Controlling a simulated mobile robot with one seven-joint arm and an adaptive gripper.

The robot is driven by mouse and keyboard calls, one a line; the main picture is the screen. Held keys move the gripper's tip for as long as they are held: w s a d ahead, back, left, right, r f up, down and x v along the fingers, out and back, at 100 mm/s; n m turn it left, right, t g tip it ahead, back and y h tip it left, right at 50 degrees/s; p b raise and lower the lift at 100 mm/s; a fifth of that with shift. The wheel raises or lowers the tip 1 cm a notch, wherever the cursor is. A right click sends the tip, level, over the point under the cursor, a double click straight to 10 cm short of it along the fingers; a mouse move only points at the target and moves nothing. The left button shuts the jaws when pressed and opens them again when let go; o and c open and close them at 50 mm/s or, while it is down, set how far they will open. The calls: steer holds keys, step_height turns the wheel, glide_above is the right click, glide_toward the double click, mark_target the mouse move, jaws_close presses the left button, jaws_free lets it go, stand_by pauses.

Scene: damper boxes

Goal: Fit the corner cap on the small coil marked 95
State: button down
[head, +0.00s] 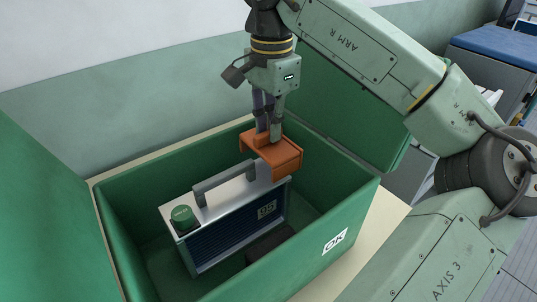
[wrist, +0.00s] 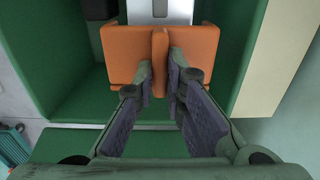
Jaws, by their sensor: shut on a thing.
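The orange corner cap (head: 272,154) is in my gripper (head: 269,132). In the wrist view my gripper (wrist: 160,72) is shut on the upright rib of the cap (wrist: 120,52). The cap is at the top right corner of the small coil (head: 235,225), at the end of its grey handle. I cannot tell whether it is seated or just above. The coil has dark fins, a silver frame and a green knob (head: 182,216) at its left end. Its dark side label (head: 267,209) is too small to read surely. The cap hides the coil's right corner.
The coil stands in an open green box (head: 325,243) with tall walls and raised green flaps. A dark block (head: 268,243) lies beside the coil. The box's right wall is close to the cap. A grey cabinet with a blue top (head: 495,45) stands back right.

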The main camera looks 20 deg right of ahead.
mark_target(271, 151)
steer(key=shift+f+p, duration=0.35)
steer(key=shift+f, duration=2.85)
steer(key=c, duration=1.7)
jaws_free()
steer(key=shift+o, duration=0.2)
steer(key=shift+r, duration=0.15)
step_height(271, 151, up, 12)
steer(key=shift+r+b, duration=0.1)
steer(key=shift+b, duration=0.6)
